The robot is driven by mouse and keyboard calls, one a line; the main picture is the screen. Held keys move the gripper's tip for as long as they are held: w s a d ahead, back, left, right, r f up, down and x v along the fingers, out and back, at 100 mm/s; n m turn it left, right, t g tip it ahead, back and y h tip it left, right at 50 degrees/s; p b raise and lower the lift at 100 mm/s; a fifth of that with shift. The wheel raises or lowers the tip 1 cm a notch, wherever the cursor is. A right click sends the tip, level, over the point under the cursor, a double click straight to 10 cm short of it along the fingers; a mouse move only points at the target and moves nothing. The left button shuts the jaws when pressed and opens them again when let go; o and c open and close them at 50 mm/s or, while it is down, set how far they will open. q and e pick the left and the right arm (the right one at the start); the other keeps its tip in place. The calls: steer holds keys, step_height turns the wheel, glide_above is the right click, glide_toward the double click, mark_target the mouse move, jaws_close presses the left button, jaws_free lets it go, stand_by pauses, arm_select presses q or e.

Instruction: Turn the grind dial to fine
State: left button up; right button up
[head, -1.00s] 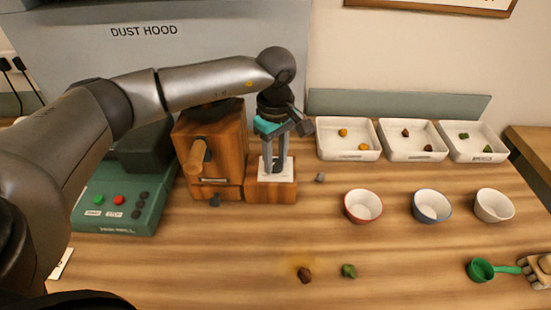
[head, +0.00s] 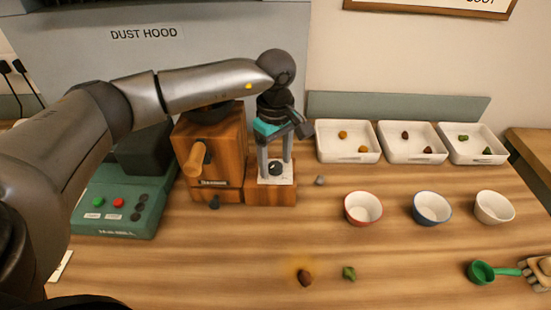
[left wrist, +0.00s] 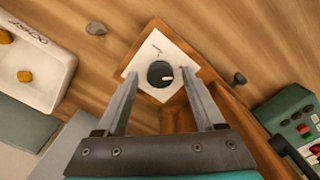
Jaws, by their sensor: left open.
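The grind dial (head: 275,168) is a black round knob on a white plate (head: 285,179) atop a small wooden block beside the wooden grinder (head: 225,152). In the left wrist view the dial (left wrist: 160,74) carries a white pointer mark towards the right of that picture, and a small mark shows on the plate. My left gripper (head: 275,165) points down over the dial. Its two fingers are spread, one on each side of the knob, with visible gaps. It holds nothing. The exact fingertip height above the plate is unclear. My right gripper is not in view.
The wooden crank handle (head: 195,160) is left of the dial. A green mill base (head: 125,205) with buttons stands further left. White trays (head: 347,142) and small bowls (head: 363,207) are to the right. Loose lumps (head: 305,277) lie in front; the table there is mostly clear.

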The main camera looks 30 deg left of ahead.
mark_target(276, 165)
arm_select(q)
step_height(276, 165, up, 15)
steer(key=shift+r+p, duration=0.15)
steer(key=shift+p, duration=0.25)
stand_by(0.4)
